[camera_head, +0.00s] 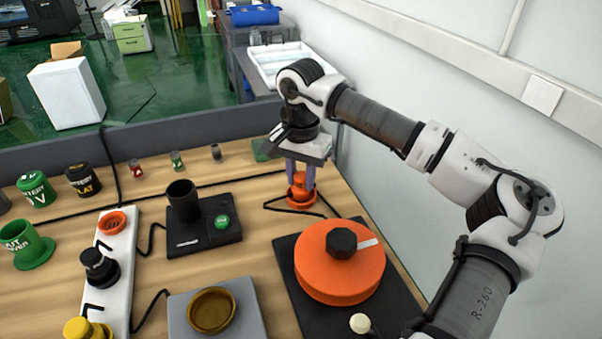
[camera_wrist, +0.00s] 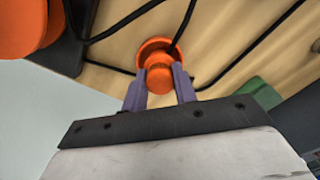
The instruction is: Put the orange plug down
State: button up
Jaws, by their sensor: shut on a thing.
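The orange plug (camera_head: 299,186) is upright near the back right of the wooden table, at or just above the surface. My gripper (camera_head: 301,177) reaches down from above, with its purple fingers shut on the plug. In the wrist view the plug (camera_wrist: 158,76) is between the two fingertips of my gripper (camera_wrist: 160,84), and its round orange base spreads beyond them. A black cord runs from the plug. I cannot tell for certain whether its base touches the table.
A large orange disc with a black knob (camera_head: 341,262) sits on a dark plate in front. A white power strip (camera_head: 113,262) with an empty orange socket (camera_head: 112,222) lies at left. A black cup (camera_head: 183,200) stands on a black base. The wall is close on the right.

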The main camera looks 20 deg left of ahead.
aim_at(301, 175)
jog(key=shift+f, duration=0.25)
jog(key=o, duration=1)
jog(key=shift+r, duration=0.1)
jog(key=shift+r, duration=0.15)
notch_tip(301, 175, up, 12)
jog(key=shift+r+b, duration=0.1)
jog(key=shift+b, duration=0.35)
jog(key=shift+d, duration=0.1)
